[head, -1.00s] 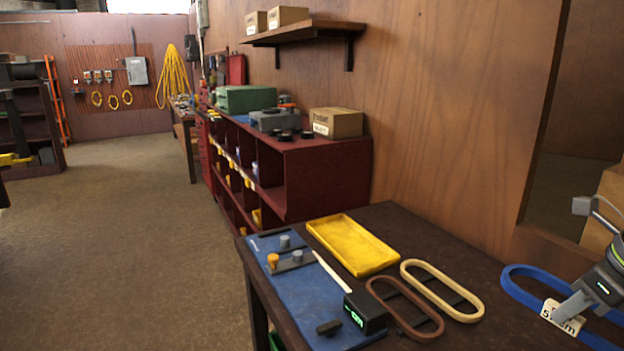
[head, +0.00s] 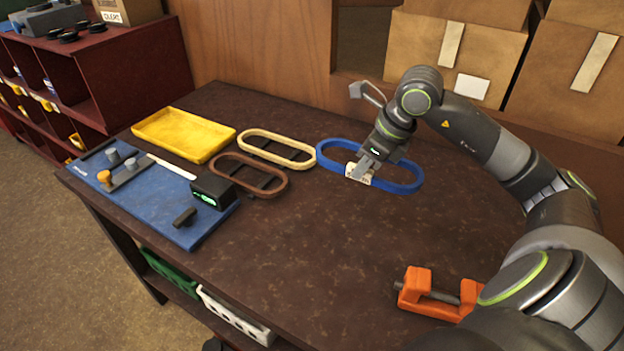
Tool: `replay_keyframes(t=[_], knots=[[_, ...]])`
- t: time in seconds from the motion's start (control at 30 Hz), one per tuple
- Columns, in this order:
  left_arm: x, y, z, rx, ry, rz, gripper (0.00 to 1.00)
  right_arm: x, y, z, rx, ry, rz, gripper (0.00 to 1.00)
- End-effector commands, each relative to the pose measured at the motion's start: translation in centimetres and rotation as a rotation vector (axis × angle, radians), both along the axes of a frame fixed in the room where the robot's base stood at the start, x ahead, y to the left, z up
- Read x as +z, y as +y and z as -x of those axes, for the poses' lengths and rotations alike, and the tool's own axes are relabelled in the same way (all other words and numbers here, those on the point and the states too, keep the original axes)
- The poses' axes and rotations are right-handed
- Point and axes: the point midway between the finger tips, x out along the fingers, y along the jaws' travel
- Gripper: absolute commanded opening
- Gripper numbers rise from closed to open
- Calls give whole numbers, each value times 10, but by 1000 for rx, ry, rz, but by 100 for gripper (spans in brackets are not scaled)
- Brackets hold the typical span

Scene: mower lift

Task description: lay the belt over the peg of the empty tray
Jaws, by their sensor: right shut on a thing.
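A blue oval belt (head: 412,186) lies at the back of the dark table, right of the other belts. My right gripper (head: 362,168) is shut on the blue belt at its near left side, by a white printed tag (head: 357,177). The belt looks level and close to the table top; I cannot tell if it touches. A yellow tray (head: 183,135) at the back left looks empty, and I see no peg in it. A cream belt (head: 275,136) and a brown belt (head: 248,159) lie between, over dark pieces. My left gripper is out of view.
A blue mat (head: 150,217) at left carries a fixture (head: 127,172) with grey and orange knobs, a black box with a green display (head: 212,192) and a small dark piece. An orange clamp (head: 437,292) sits at the front right. Cartons (head: 455,60) stand behind. The table's middle is clear.

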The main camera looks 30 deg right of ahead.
Motion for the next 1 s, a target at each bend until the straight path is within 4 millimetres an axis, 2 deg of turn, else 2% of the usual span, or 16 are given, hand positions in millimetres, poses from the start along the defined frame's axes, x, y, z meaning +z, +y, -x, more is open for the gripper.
replay_keyframes(t=[0.1, 0.27, 0.5, 0.77, 1.0], knots=[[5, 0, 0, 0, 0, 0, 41, -24, 1, 5, 0, 3, -1, 0], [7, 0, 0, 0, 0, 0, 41, -44, 1, 7, -2, -1, 1, 0], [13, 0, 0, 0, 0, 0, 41, -86, 1, 8, -4, 1, 0, 0], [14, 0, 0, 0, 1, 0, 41, -108, 0, 7, -3, -1, 3, 0], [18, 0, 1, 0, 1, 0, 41, -138, 1, 8, -4, 0, 1, 0]])
